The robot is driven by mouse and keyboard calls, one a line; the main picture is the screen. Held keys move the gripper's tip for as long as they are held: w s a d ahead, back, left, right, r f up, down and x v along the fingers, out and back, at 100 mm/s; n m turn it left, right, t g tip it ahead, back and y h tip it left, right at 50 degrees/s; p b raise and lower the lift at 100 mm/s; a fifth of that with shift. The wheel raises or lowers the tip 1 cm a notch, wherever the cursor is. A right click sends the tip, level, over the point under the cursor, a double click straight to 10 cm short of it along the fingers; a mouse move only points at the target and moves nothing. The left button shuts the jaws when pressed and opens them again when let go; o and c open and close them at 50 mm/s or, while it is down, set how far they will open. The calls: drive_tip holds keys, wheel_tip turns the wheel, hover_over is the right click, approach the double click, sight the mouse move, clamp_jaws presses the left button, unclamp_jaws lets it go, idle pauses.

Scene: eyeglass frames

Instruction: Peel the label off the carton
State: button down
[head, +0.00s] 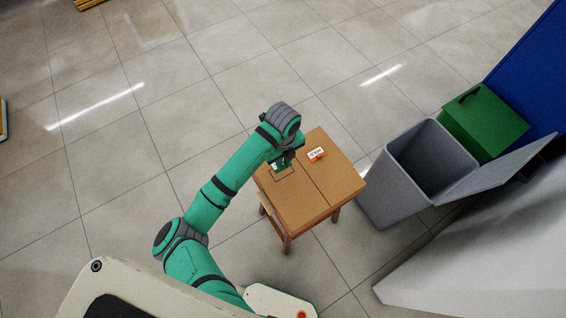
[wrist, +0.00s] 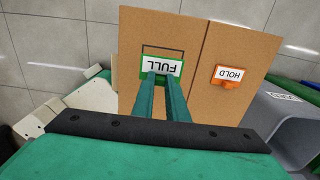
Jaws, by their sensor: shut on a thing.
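The brown carton (head: 312,190) has a seam down its middle; it also shows in the wrist view (wrist: 205,110). A green-edged label reading FULL (wrist: 160,66) appears upside down in the wrist view, overlapping a thin dark rectangular outline on the carton. My gripper (wrist: 163,77) is shut on the FULL label at its near edge. In the head view my gripper (head: 284,160) is over the left part of the carton top, partly hiding the green label (head: 280,168). I cannot tell how far the label is off the surface. An orange label reading HOLD (head: 317,154) lies right of the seam.
Wooden legs (head: 287,244) show below the carton. A grey open bin (head: 405,190) stands close on the right, with a green box (head: 484,122) behind it and a blue panel (head: 535,75) beyond.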

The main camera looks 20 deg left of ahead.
drive_tip(key=shift+r, duration=2.75)
